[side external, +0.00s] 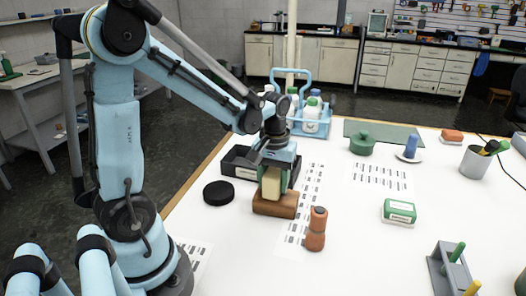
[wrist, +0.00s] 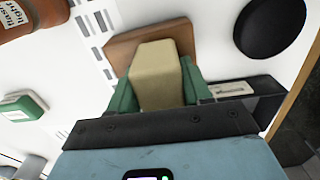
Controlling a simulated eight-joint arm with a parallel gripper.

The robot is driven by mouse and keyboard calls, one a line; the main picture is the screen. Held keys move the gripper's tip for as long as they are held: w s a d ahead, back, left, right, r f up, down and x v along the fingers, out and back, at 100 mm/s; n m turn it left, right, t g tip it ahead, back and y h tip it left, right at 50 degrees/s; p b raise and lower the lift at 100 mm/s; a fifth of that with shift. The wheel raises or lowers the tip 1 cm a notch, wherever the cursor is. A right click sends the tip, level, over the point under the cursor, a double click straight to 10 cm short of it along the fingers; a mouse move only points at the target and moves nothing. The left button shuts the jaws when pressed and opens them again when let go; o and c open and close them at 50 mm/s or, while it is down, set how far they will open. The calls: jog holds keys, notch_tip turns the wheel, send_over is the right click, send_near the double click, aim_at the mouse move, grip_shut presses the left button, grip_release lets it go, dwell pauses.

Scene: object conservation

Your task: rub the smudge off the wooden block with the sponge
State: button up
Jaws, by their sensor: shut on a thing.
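The wooden block (side external: 276,206) is a brown piece lying on the white table. It also shows in the wrist view (wrist: 122,50), partly covered by the sponge. The sponge (side external: 271,184) is a pale yellow block, held upright over the wooden block. In the wrist view the sponge (wrist: 158,70) sits between the green fingers of my gripper (wrist: 160,95). My gripper (side external: 272,180) is shut on the sponge, and the sponge's lower end appears to be at the top of the wooden block. Contact is hard to confirm. I see no smudge; it may be hidden under the sponge.
A black tray (side external: 237,165) stands behind the wooden block. A black round disc (side external: 219,193) lies to the left. A green and white box (side external: 398,212) is further right. Clear table lies between them.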

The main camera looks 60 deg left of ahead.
jog(key=shift+s+d, duration=1.15)
jog(key=shift+w+a, duration=1.95)
jog(key=shift+a, duration=0.05)
jog(key=shift+w+a, duration=0.2)
jog(key=shift+w, duration=0.05)
jog(key=shift+w+d+f, duration=0.15)
jog(key=shift+w+d, duration=0.4)
jog(key=shift+d, duration=0.15)
jog(key=shift+s+d, duration=2.05)
jog(key=shift+d, duration=0.1)
jog(key=shift+w+a, duration=1.65)
jog(key=shift+a, duration=0.05)
jog(key=shift+w+a, duration=0.5)
jog(key=shift+a, duration=0.05)
jog(key=shift+s+d+r, duration=0.1)
jog(key=shift+d+r, duration=0.05)
jog(key=shift+r, duration=4)
